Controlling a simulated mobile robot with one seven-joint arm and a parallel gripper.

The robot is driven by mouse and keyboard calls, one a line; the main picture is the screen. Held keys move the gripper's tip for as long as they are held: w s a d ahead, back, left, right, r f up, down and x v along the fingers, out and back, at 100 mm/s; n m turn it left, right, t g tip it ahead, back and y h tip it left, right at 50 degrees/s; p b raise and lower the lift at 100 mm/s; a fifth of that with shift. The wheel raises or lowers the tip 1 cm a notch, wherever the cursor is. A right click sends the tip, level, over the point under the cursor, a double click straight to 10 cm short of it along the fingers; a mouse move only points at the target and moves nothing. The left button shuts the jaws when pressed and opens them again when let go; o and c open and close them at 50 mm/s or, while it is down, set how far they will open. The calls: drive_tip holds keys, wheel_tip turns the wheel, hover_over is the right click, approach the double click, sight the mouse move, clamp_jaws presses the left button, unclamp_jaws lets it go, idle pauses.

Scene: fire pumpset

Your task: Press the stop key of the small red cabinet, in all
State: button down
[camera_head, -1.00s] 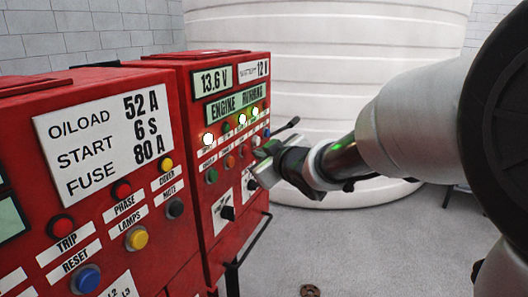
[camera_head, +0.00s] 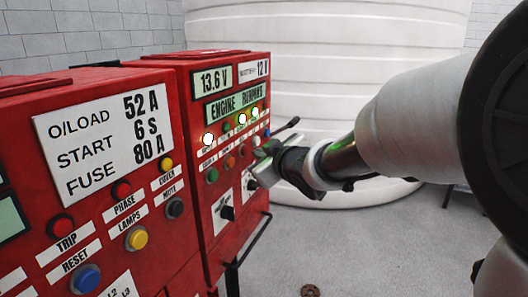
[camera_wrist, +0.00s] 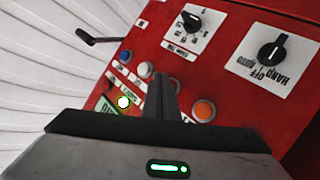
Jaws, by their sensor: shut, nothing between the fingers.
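The small red cabinet (camera_head: 228,248) stands right of a larger red panel, with a lit display (camera_head: 234,104) that appears to read "ENGINE RUNNING". Its face has rows of small keys and lamps; the labels near my gripper are too small to read, so I cannot tell which is the stop key. My gripper (camera_head: 259,163) is shut and empty at the right part of the key rows. In the wrist view its fingers (camera_wrist: 163,97) point at the face between a white key (camera_wrist: 145,69) and an orange key (camera_wrist: 204,109), hiding what lies behind. I cannot tell whether they touch.
The larger red panel (camera_head: 20,128) at left carries its own buttons. Two black rotary knobs (camera_wrist: 190,20) (camera_wrist: 272,52) sit near the keys on the small cabinet. A dark lever (camera_wrist: 92,38) sticks out from its side. A large white ribbed tank (camera_head: 320,75) stands behind; grey floor is open at right.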

drive_tip(key=shift+w+a, duration=0.1)
drive_tip(key=shift+a, duration=0.05)
drive_tip(key=shift+a, duration=0.25)
drive_tip(key=shift+w+a+b, duration=0.2)
drive_tip(key=shift+a+b, duration=0.2)
drive_tip(key=shift+b, duration=0.1)
idle(0.7)
drive_tip(key=shift+s+d+p, duration=0.3)
drive_tip(key=shift+d+p, duration=0.15)
drive_tip(key=shift+d, duration=0.35)
drive_tip(key=shift+s+d+p, duration=0.3)
drive_tip(key=shift+d+p, duration=0.1)
drive_tip(key=shift+d, duration=0.4)
drive_tip(key=shift+s+d+p, duration=0.25)
drive_tip(key=shift+d+p, duration=0.2)
drive_tip(key=shift+d, duration=0.35)
drive_tip(key=shift+s+d+p, duration=0.3)
drive_tip(key=shift+d+p, duration=0.1)
drive_tip(key=shift+d, duration=0.4)
